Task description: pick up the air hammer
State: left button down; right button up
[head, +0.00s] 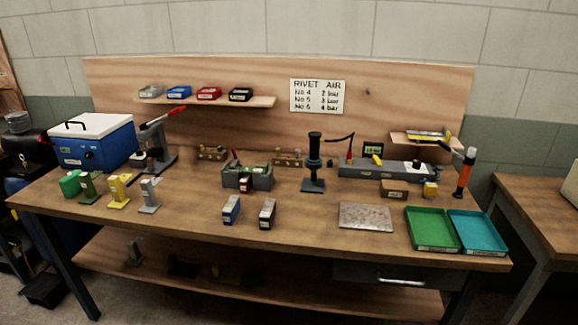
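No tool in the head view is labelled as the air hammer, and I cannot tell for sure which one it is. An orange and black tool with a grey top (465,172) stands upright at the right end of the workbench (330,215), behind the trays. A black upright device with a blue ring (314,160) stands on a flat base near the bench's middle. Neither of my grippers is in view, and nothing is seen touching these tools.
A green tray (432,230) and a teal tray (480,231) lie at the front right, beside a flat metal plate (365,216). A blue cooler-like box (92,143) stands at the left. Small colored stands (118,191) are nearby. The bench's front middle is partly clear.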

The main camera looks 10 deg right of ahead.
aim_at(314, 136)
jog(key=i+l, duration=0.25)
jog(key=i, duration=0.25)
jog(key=i+l, duration=0.3)
jog(key=i, duration=0.15)
jog(key=i+l, duration=0.25)
jog(key=i, duration=0.25)
